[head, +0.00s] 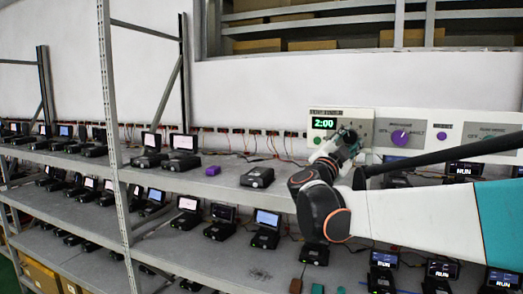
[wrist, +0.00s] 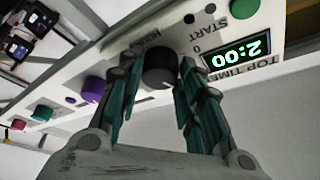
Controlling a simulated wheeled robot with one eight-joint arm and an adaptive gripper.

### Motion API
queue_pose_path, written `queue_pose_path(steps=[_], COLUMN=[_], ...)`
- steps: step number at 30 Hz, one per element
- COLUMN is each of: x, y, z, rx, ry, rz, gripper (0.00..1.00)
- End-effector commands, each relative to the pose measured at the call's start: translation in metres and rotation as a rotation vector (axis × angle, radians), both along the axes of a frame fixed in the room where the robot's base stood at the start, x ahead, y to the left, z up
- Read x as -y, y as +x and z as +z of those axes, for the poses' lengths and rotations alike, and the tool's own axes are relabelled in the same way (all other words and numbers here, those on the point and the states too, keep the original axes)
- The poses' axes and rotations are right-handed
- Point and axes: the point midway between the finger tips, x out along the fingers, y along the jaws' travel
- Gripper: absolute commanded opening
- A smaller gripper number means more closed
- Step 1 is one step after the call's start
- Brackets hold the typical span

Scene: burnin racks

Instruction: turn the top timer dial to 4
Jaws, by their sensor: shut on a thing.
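The timer panel (head: 358,115) is a pale box on the upper shelf, upside down in the wrist view. Its green display (head: 324,123) reads 2:00, and the wrist view shows the same digits (wrist: 236,54) beside the label TOP TIMER. The black top timer dial (wrist: 160,68) sits between the two fingers of my gripper (wrist: 160,62), which is shut on it. In the head view my gripper (head: 346,146) is against the panel front and mostly hides the dial.
A green button (wrist: 243,8) is beside the display. A purple knob (head: 400,137) is on the panel to the right. Several black devices with small screens stand on the shelves.

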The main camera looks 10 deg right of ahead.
Motion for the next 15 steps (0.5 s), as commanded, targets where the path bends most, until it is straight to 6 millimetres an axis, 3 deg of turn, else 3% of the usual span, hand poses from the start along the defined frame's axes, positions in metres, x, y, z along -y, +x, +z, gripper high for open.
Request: queue_pose_path(steps=[15], x=[-0.0022], y=[0.0025], z=[0.0026], rx=[0.192], ry=[0.285], rz=[0.001], gripper=[0.09])
